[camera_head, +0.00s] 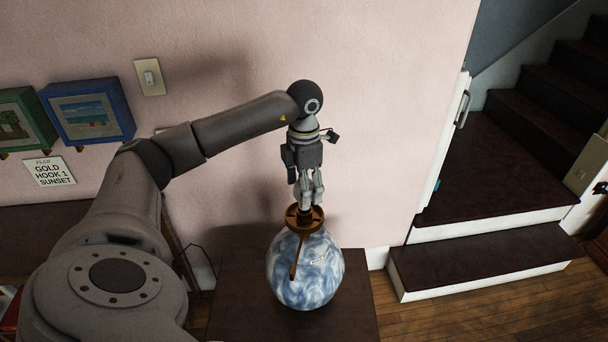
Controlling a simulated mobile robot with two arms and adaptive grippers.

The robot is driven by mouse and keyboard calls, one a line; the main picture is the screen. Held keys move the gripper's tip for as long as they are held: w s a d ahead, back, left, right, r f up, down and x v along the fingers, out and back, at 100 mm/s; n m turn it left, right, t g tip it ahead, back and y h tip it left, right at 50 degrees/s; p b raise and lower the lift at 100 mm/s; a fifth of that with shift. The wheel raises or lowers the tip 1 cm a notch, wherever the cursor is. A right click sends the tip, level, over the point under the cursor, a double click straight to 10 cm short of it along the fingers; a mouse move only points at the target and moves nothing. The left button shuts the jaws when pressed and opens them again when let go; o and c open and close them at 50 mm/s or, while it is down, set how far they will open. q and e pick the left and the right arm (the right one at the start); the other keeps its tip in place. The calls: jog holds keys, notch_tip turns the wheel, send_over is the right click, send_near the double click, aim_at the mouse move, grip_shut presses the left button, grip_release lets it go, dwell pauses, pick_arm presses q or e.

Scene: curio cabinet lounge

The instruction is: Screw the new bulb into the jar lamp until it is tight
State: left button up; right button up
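The jar lamp (305,270) is a round blue-and-white marbled jar with a brown-gold fitting (292,217) on top and a thin brown rod hanging down its front. It stands upright on a dark wooden table. My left gripper (308,200) points straight down over the fitting, its fingertips at the fitting's top centre. The fingers are close together. My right gripper is out of view.
The dark table (240,310) is bare around the lamp. A pink wall (390,90) stands close behind. Dark steps (480,258) rise at right above wooden floor.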

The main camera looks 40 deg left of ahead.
pick_arm(q)
jog(key=n+p, duration=0.1)
jog(key=n, duration=0.5)
jog(key=n+p, duration=0.1)
jog(key=n, duration=0.5)
